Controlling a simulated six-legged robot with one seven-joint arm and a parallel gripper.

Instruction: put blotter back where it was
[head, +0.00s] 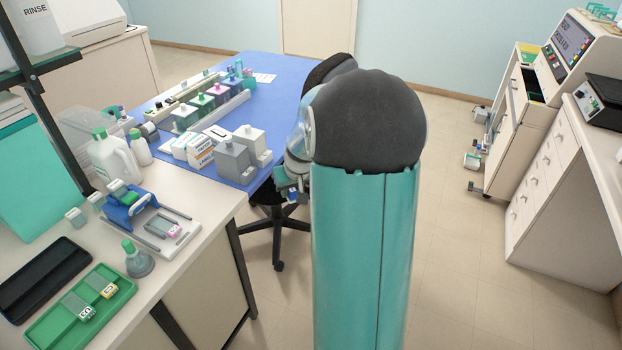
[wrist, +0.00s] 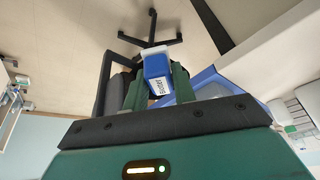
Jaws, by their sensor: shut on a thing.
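The blotter (wrist: 156,65) is a small blue block with a white label, seen in the wrist view between the green fingers of my gripper (wrist: 156,88). My gripper is shut on it. Behind it in the wrist view are the floor and a black chair base. In the head view my gripper (head: 291,190) hangs beside the right edge of the blue-topped table, mostly hidden behind my own arm. The blotter is too small there to make out clearly.
The blue-topped table (head: 283,75) carries a row of stain jars (head: 205,101), grey containers (head: 234,160) and labelled boxes (head: 199,150). The near white bench holds a green tray (head: 112,310), a dark tray (head: 42,278) and a flask (head: 138,262). A chair (head: 277,238) stands by the table.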

